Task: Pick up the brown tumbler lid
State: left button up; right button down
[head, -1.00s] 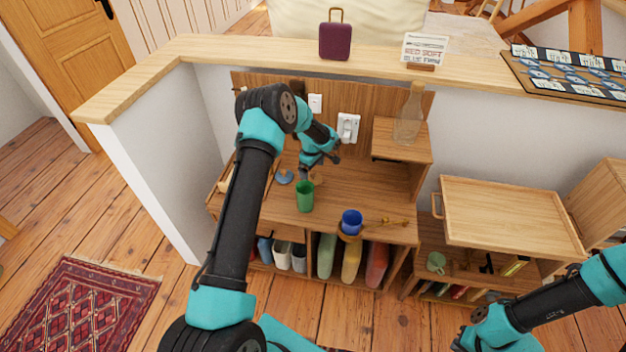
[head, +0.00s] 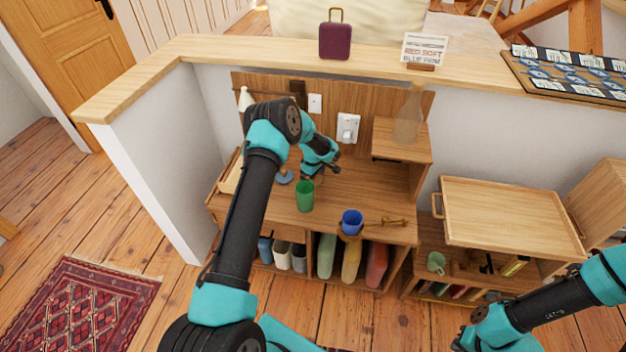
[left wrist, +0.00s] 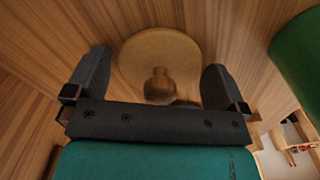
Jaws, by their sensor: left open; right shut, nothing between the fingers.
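The brown tumbler lid, a round wooden disc with a knob, shows in the left wrist view (left wrist: 160,52) on the wooden desk top. My left gripper (left wrist: 155,68) is open, with one finger on each side of the lid and its knob between them. In the head view my left gripper (head: 314,176) is low over the desk, just behind the green tumbler (head: 304,198), and mostly hides the lid. My right gripper (head: 466,340) is shut and empty at the bottom right, away from the desk.
A blue lid (head: 284,178) lies left of my left gripper. A blue cup (head: 351,221) and a brass-coloured object (head: 386,222) are near the desk's front edge. The green tumbler also stands close by in the left wrist view (left wrist: 300,60). A glass bottle (head: 408,118) stands on the raised shelf.

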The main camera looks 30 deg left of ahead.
pick_arm(q)
jog(key=c, duration=0.8)
jog(key=shift+o, duration=0.2)
notch_tip(320, 180, up, 10)
dwell(0.3)
dwell(0.3)
